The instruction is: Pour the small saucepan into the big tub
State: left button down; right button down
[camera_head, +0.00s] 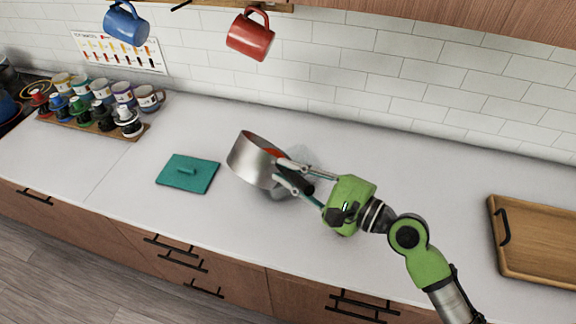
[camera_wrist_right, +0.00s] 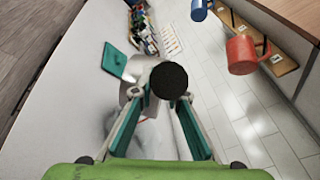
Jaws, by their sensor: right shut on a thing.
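My right gripper (camera_head: 292,176) is shut on the saucepan's dark handle (camera_head: 306,187). In the right wrist view the round black handle end (camera_wrist_right: 168,80) is between the fingers, with part of the silver pan (camera_wrist_right: 137,68) behind it. I cannot tell whether the pan touches the counter. No big tub can be made out. My left gripper is not in view.
A teal square lid-like piece with a grip (camera_head: 187,173) lies on the counter left of the saucepan. A wooden tray (camera_head: 500,238) lies at the right. Mugs and bottles stand at the back left. A blue mug (camera_head: 126,24) and red mug (camera_head: 250,36) hang above.

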jog(key=shift+w+d+r+m+b, duration=0.1)
jog(key=shift+w+d+m+b, duration=0.4)
jog(key=shift+m+b, duration=0.15)
dwell(1.1)
jog(key=shift+w+d+f+m+y+b, duration=0.25)
jog(key=shift+w+d+m+b, duration=0.5)
jog(key=shift+m+b, duration=0.2)
jog(key=shift+w+d+f+m+y+b, duration=0.25)
jog(key=shift+w+d+m+b, duration=0.35)
jog(key=shift+d+m+b, duration=0.3)
dwell(1.0)
jog(key=shift+w+d+r+m+t, duration=0.25)
jog(key=shift+w+d+m+t, duration=0.2)
jog(key=shift+w+d, duration=0.3)
jog(key=shift+w+d+m, duration=0.15)
jog(key=shift+d+m, duration=0.05)
jog(key=shift+m, duration=0.05)
jog(key=shift+w+d, duration=0.2)
jog(key=shift+d, duration=0.05)
jog(key=shift+w+d+f+m, duration=0.4)
jog(key=shift+w+d+m, duration=0.2)
jog(key=shift+m, duration=0.2)
